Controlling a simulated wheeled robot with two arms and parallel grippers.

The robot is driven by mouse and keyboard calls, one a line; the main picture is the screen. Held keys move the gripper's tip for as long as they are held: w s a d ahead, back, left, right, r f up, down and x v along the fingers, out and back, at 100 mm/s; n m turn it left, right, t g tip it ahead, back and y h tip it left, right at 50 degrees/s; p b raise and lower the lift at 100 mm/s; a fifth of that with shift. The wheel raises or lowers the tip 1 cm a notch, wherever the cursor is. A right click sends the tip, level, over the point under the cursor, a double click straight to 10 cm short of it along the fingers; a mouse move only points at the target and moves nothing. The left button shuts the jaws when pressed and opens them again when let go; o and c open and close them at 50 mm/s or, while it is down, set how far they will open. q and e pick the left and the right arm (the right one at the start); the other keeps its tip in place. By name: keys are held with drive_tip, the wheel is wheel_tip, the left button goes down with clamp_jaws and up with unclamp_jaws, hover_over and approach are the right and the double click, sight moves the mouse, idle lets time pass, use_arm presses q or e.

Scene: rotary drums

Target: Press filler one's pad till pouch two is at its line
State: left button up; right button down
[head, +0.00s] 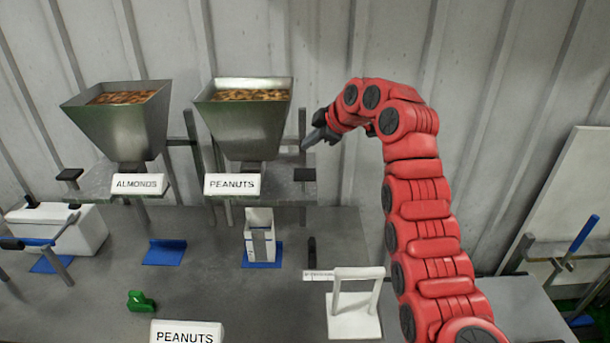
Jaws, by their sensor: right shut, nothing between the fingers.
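Two metal hopper fillers stand at the back: the almonds filler (118,125) on the left and the peanuts filler (244,125) right of it. No numbers show on them. A dark pad (69,174) is at the left of the almonds filler; another dark pad (304,174) is at the right of the peanuts filler. A white pouch (258,222) with a grey strip stands upright below the peanuts filler; its fill level and line cannot be made out. My right gripper (314,137) is shut and empty, above and slightly right of the right pad, apart from it. My left gripper is out of view.
Blue mats (164,252) lie on the grey table (215,285); the middle one is bare. A white framed stand (354,318) is at the front right. A green object (140,301) and a peanuts sign (187,332) are at the front. A white box (80,230) is at left.

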drive_tip(key=b, duration=0.2)
hover_over(300, 169)
drive_tip(key=s+d, duration=0.2)
wheel_tip(300, 169, down, 4)
drive_tip(key=shift+s+d+f, duration=0.1)
drive_tip(key=shift+s+f, duration=0.05)
drive_tip(key=shift+f, duration=0.55)
drive_tip(key=shift+f, duration=0.1)
idle(0.9)
drive_tip(key=shift+f+b, duration=0.35)
drive_tip(key=shift+b, duration=0.3)
